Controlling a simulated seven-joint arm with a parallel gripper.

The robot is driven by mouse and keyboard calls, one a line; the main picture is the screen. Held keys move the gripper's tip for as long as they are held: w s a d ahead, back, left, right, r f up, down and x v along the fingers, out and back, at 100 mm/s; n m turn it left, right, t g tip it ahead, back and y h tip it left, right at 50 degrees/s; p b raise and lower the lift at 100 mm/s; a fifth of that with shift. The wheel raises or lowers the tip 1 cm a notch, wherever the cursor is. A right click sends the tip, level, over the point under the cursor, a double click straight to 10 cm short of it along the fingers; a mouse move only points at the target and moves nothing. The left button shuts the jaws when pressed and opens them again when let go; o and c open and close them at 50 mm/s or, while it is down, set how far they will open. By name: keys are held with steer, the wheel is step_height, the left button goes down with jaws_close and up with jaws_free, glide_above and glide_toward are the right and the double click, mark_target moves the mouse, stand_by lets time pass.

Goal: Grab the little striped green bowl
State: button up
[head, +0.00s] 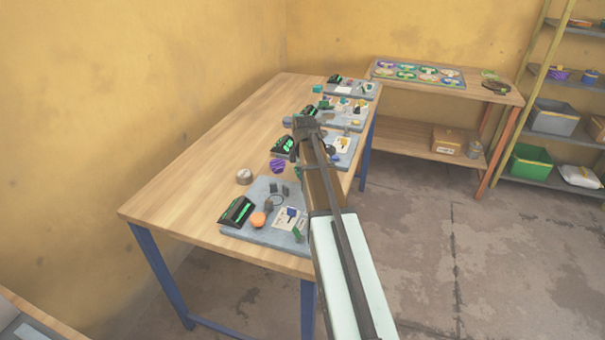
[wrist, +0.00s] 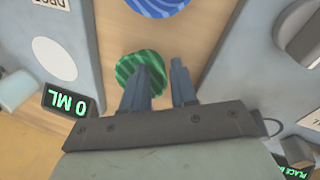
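The little striped green bowl (wrist: 130,72) shows in the wrist view, on a wooden surface between two grey boards. My gripper (wrist: 163,62) is open, with its two dark blue fingers apart and bare wood showing between them. The left finger overlaps the right part of the bowl in the picture and hides some of it. The right finger is clear of the bowl, to its right. I cannot tell whether the left finger touches the bowl. In the head view my arm reaches over the table, and I cannot make out the fingers or clearly pick out the bowl.
A blue striped round thing (wrist: 155,4) lies beyond the bowl. A display reading "0 ML" (wrist: 73,103) is at the left. The wooden table (head: 190,180) carries several grey boards with small items, a purple striped bowl (head: 277,166) and a round tan thing (head: 244,176).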

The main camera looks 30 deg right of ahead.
jaws_close()
